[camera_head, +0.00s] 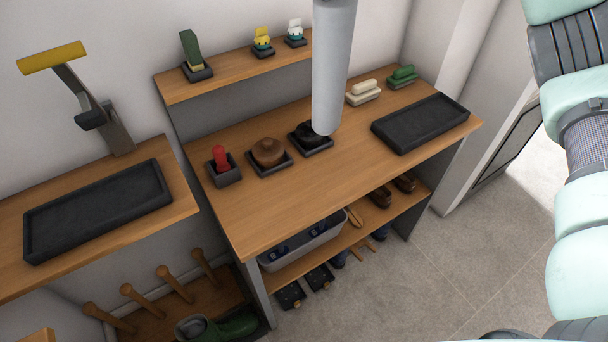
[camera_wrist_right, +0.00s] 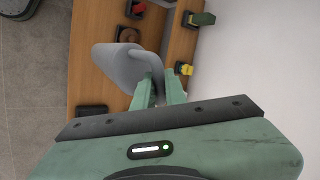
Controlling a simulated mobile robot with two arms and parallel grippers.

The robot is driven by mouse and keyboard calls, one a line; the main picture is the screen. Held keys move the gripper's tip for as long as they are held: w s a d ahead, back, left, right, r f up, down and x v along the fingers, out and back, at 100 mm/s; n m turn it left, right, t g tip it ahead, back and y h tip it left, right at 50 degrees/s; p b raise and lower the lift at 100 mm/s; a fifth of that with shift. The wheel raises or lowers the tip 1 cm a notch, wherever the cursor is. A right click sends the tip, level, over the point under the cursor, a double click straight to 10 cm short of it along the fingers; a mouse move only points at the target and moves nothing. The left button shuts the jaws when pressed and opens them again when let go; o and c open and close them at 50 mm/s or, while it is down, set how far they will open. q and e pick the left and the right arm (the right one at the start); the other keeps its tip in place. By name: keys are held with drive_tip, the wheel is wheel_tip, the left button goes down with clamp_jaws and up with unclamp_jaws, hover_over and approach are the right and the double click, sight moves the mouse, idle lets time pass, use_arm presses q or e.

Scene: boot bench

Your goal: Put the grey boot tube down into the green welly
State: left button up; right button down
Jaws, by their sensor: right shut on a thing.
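The grey boot tube (camera_head: 334,68) hangs upright in the head view, its lower end in front of the bench top and its upper end cut off by the frame. In the right wrist view the fingers of my right gripper (camera_wrist_right: 160,88) are shut on the grey tube (camera_wrist_right: 122,68). The green welly (camera_head: 237,325) is at the bottom of the head view, low on the left by the peg rack, partly cut off. The tube is far above and to the right of it in the picture. My left gripper is not in view.
The bench (camera_head: 300,210) carries a black tray (camera_head: 420,122), brushes and small polish holders. A raised shelf (camera_head: 225,77) stands behind. A lower bench with another black tray (camera_head: 100,208) is at left, above wooden pegs (camera_head: 172,283). Open floor lies at right.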

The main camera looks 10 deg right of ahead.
sight(333, 67)
drive_tip(key=shift+r, duration=0.3)
wheel_tip(333, 67, down, 15)
drive_tip(key=shift+d+f+p, duration=0.1)
drive_tip(key=shift+p, duration=1.1)
wheel_tip(333, 67, down, 4)
drive_tip(key=shift+f+p, duration=0.25)
drive_tip(key=shift+p, duration=0.3)
drive_tip(key=shift+f, duration=0.15)
drive_tip(key=shift+f, duration=0.2)
drive_tip(key=c, duration=1.5)
unclamp_jaws()
drive_tip(key=shift+o, duration=0.2)
